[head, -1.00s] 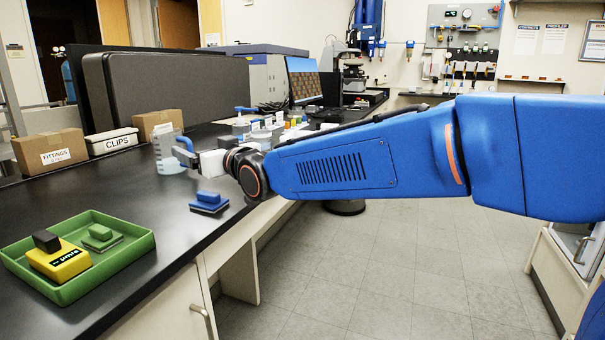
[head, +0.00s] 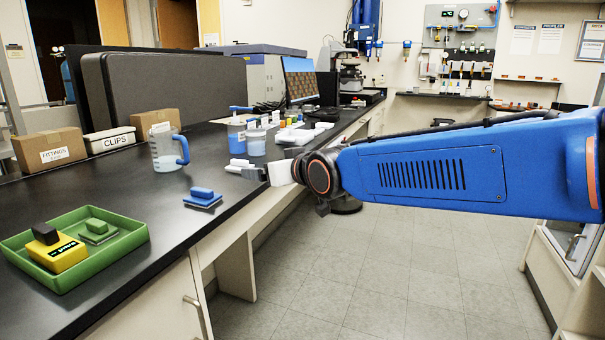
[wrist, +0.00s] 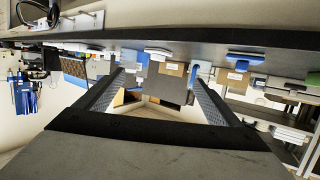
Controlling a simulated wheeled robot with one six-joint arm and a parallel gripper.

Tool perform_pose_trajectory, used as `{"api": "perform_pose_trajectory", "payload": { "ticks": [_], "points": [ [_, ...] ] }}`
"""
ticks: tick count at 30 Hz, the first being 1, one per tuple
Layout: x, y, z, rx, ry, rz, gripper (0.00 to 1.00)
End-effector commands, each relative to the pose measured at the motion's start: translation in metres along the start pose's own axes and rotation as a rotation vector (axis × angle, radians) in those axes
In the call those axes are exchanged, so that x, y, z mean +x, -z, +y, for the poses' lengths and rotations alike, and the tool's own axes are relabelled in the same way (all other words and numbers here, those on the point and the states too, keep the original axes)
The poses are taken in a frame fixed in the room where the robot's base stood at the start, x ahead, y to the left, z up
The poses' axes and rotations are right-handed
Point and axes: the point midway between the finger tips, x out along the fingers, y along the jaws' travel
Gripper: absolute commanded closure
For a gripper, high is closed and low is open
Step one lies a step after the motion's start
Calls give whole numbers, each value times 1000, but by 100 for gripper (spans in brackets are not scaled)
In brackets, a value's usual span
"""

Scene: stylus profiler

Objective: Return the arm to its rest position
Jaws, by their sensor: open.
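My blue arm (head: 430,170) reaches in from the right, roughly level, over the floor and toward the black bench (head: 150,225). My gripper (head: 248,170) is at the bench's front edge, pointing left, at about the height of the items behind it. In the wrist view, which looks upside down, the two fingers of my gripper (wrist: 157,75) stand wide apart with nothing held between them. A blue-handled block (head: 203,198) lies on the bench to the left of my gripper, apart from it.
A measuring jug (head: 166,150) with a blue handle stands beyond the block. A green tray (head: 135,236) holds a yellow block (head: 57,252) and a green block (head: 97,230). A blue bottle (head: 237,136) and several small items stand behind my gripper. The floor (head: 400,280) under my arm is clear.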

Motion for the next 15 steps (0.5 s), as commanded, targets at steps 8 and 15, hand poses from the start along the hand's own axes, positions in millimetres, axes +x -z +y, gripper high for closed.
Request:
{"api": "perform_pose_trajectory", "payload": {
  "ticks": [8, 15],
  "points": [
    [-106, -91, 96, 67, -173, -250, 12],
    [-212, -184, 139, 163, -302, -478, 12]
  ]
}}
